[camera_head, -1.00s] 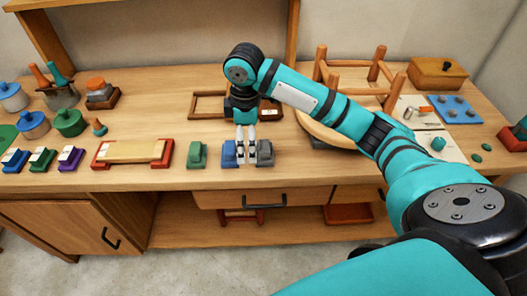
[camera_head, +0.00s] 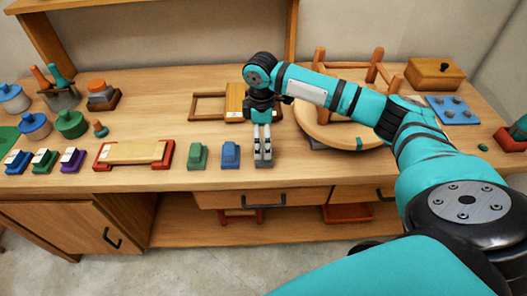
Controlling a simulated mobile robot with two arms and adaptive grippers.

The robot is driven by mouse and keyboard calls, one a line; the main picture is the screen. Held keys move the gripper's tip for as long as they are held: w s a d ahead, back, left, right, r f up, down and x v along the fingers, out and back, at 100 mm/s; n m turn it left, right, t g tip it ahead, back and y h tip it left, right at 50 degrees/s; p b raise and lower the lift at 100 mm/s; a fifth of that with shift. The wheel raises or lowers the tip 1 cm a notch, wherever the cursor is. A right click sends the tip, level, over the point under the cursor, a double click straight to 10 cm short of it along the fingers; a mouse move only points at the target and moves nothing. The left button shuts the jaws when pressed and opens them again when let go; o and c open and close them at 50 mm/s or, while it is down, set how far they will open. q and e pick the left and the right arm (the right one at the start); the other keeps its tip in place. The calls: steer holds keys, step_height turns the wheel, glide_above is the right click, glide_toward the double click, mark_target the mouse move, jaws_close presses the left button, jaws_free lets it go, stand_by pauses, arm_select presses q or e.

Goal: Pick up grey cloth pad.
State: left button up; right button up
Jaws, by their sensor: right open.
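The grey cloth pad (camera_head: 264,164) lies near the front edge of the workbench, to the right of a blue pad. It is mostly hidden behind and beneath my right gripper (camera_head: 263,155). The right gripper points straight down, with its white fingers and dark fingertips right over the pad. It is open; I cannot tell whether the fingertips touch the pad. My left gripper is not in view.
The blue pad (camera_head: 230,154) and a green pad (camera_head: 198,155) lie close on the left. A red-ended wooden holder (camera_head: 134,153) is further left. The round wooden seat (camera_head: 325,130) with upturned legs stands behind right, partly behind my arm.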

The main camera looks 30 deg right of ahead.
steer(key=f, duration=0.1)
steer(key=f+p, duration=0.1)
steer(key=f, duration=0.2)
steer(key=shift+s+d+f, duration=0.15)
steer(key=shift+d+f, duration=0.1)
steer(key=shift+f, duration=0.55)
steer(key=c, duration=1.2)
steer(key=shift+r, duration=0.1)
steer(key=shift+r, duration=0.55)
step_height(320, 180, up, 2)
steer(key=shift+r+b, duration=0.1)
steer(key=shift+b, duration=0.3)
steer(key=s+a+r+b, duration=0.1)
steer(key=s+a+b, duration=0.1)
steer(key=s+a, duration=0.8)
steer(key=shift+s+a+r, duration=0.3)
steer(key=shift+a, duration=0.65)
